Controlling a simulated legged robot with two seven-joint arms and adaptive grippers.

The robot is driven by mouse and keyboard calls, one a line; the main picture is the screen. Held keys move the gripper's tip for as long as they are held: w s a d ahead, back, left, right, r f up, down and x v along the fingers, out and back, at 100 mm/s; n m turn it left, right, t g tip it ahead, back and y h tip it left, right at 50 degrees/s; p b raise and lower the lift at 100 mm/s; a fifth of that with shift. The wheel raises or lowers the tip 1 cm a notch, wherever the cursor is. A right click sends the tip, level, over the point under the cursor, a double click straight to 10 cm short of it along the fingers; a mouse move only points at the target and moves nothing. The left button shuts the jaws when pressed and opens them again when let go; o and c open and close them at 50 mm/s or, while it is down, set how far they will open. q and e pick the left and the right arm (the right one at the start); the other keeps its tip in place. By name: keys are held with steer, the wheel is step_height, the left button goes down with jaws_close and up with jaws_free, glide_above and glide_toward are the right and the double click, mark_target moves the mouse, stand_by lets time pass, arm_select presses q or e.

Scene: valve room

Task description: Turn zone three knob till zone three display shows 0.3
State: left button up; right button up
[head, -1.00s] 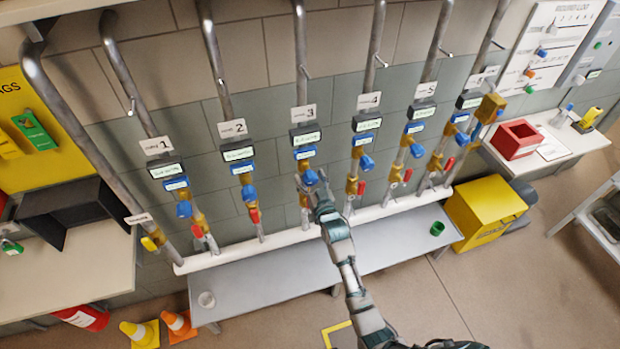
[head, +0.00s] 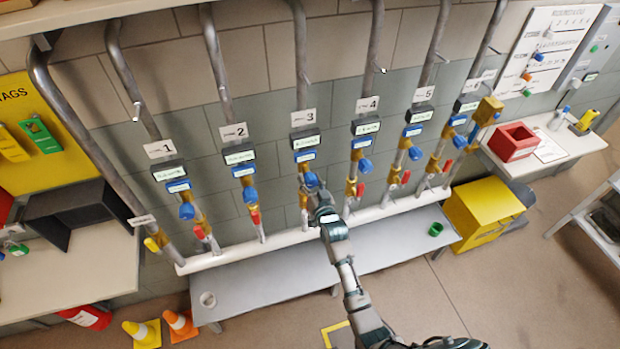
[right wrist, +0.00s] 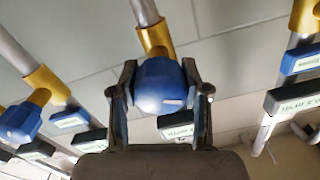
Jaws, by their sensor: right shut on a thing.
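The zone three knob is blue (head: 311,180) and sits on the third pipe, under the label 3, in the head view. In the right wrist view the blue knob (right wrist: 160,86) lies between the two fingers of my right gripper (right wrist: 160,92), which is shut on it. In the head view my right gripper (head: 312,190) reaches up to the knob and hides part of it and the valve below. The zone three display (head: 305,142) is a dark box with a lit strip above the knob; its digits are too small to read. My left gripper is not in view.
Neighbouring pipes carry similar blue knobs, such as zone two's (head: 249,195) and zone four's (head: 364,165), and red handles. A grey bench (head: 270,283) runs below, with a green cup (head: 435,229) on it. A yellow bin (head: 484,212) stands right.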

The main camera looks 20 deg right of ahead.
steer(key=shift+m, duration=0.6)
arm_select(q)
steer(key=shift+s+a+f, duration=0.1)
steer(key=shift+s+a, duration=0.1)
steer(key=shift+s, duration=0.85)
arm_select(e)
steer(key=o, duration=1.1)
steer(key=shift+o, duration=0.2)
steer(key=s, duration=1.2)
steer(key=shift+d, duration=0.35)
steer(key=shift+f, duration=0.15)
